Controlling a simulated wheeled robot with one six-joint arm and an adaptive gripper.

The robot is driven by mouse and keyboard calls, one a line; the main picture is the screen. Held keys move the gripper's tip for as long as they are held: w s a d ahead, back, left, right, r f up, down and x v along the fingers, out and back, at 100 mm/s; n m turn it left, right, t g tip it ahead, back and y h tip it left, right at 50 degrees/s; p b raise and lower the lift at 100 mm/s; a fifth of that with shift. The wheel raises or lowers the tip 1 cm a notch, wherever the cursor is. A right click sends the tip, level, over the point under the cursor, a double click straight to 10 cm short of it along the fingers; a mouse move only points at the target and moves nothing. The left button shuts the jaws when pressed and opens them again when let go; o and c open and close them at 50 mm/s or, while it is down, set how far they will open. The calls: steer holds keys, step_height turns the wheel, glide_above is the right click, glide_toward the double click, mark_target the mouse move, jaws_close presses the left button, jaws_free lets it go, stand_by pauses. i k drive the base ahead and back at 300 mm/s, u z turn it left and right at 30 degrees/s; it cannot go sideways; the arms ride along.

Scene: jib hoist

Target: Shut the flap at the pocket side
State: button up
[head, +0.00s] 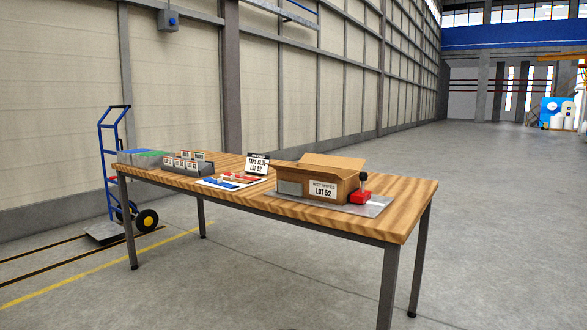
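An open brown cardboard box (345,187) stands on a grey mat (377,207) at the right part of the wooden table. Its front bears a white label (323,189) reading LOT 52 and a grey panel (290,188) at the left, which may be the pocket. A flap (334,161) stands raised at the back of the box, and cardboard slopes out at the left end (292,171). I cannot tell each flap's exact angle from here. The inside of the box is mostly hidden. My gripper is not in view.
A red tool with a black knob (361,192) stands by the box's right front corner. A sign (258,163), a grey rack of cards (187,167) and blue and red flat items share the table (420,196). A blue hand truck (115,170) stands left. Floor in front is clear.

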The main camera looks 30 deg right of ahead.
mark_target(313, 172)
steer(key=z, duration=0.45)
steer(key=i, duration=0.65)
steer(key=z, duration=0.65)
